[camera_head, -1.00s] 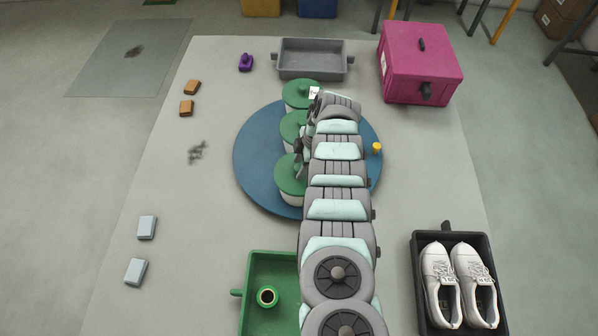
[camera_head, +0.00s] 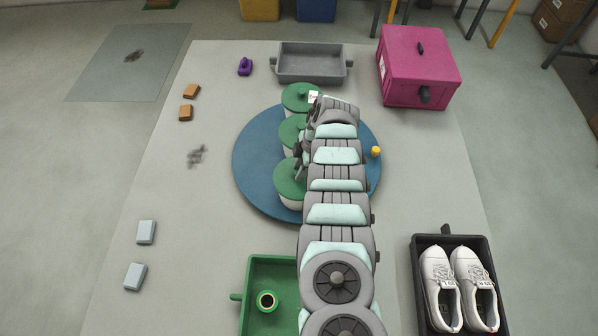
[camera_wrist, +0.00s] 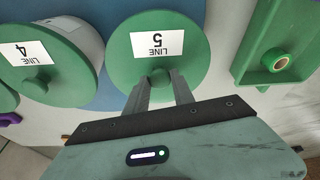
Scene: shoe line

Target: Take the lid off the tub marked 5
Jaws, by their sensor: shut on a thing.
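The green lid marked LINE 5 (camera_wrist: 192,65) fills the middle of the wrist view. My gripper (camera_wrist: 161,82) is shut on the knob (camera_wrist: 160,74) at its near side. In the head view this is the nearest green lid (camera_head: 286,181), over a pale tub (camera_head: 291,204) on a blue round board. My arm covers its right side. I cannot tell whether the lid is raised off its tub. The lid marked LINE 4 (camera_wrist: 62,80) is beside it at left in the wrist view, on a whitish tub (camera_wrist: 86,32).
The blue round board (camera_head: 253,170) also carries the other two lidded tubs. A green tray (camera_head: 257,275) with a ring-shaped part (camera_head: 267,301) stands in front. A grey tray (camera_head: 312,78) and a pink box (camera_head: 420,75) are behind. A shoe tray (camera_head: 447,240) is at right. The table's left-middle is mostly clear.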

